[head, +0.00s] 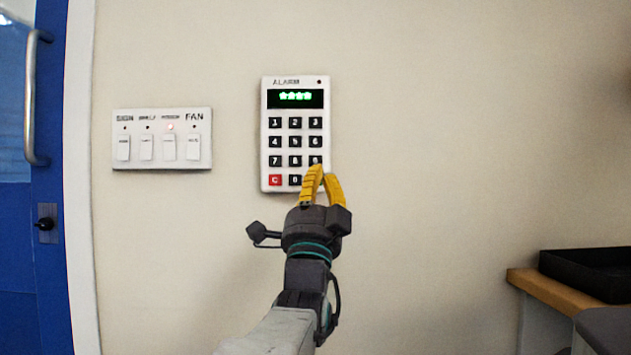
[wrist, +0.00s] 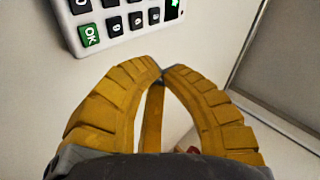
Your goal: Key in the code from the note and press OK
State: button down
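The alarm keypad (head: 276,150) is a white box on the wall with black number keys, a red C key (head: 275,180) and a dark display (head: 296,98) showing several green asterisks. My gripper (head: 322,168) is in front of its lower right corner and hides the OK key in the head view. In the wrist view, the green OK key (wrist: 88,35) shows at upper left, clear of my fingers. My yellow fingers (wrist: 164,72) come together at the tips with nothing between them. The tips appear apart from the OK key. No note is in view.
A white switch panel (head: 162,162) with labelled switches is on the wall to the left, with one red light lit. A blue door (head: 40,250) with a metal handle is at far left. A wooden counter (head: 560,292) with a black tray (head: 590,270) stands at right.

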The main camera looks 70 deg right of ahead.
jog(key=shift+t, duration=0.3)
jog(key=shift+w+d+p, duration=0.45)
jog(key=shift+d+p, duration=0.15)
jog(key=shift+d, duration=0.8)
jog(key=shift+w+d+p, duration=0.4)
jog(key=shift+d+p, duration=0.15)
jog(key=shift+d, duration=0.8)
jog(key=shift+w+d+p, duration=0.45)
jog(key=shift+d+p, duration=0.15)
jog(key=shift+d, duration=0.8)
jog(key=c, duration=1.9)
grip_release()
grip_shut()
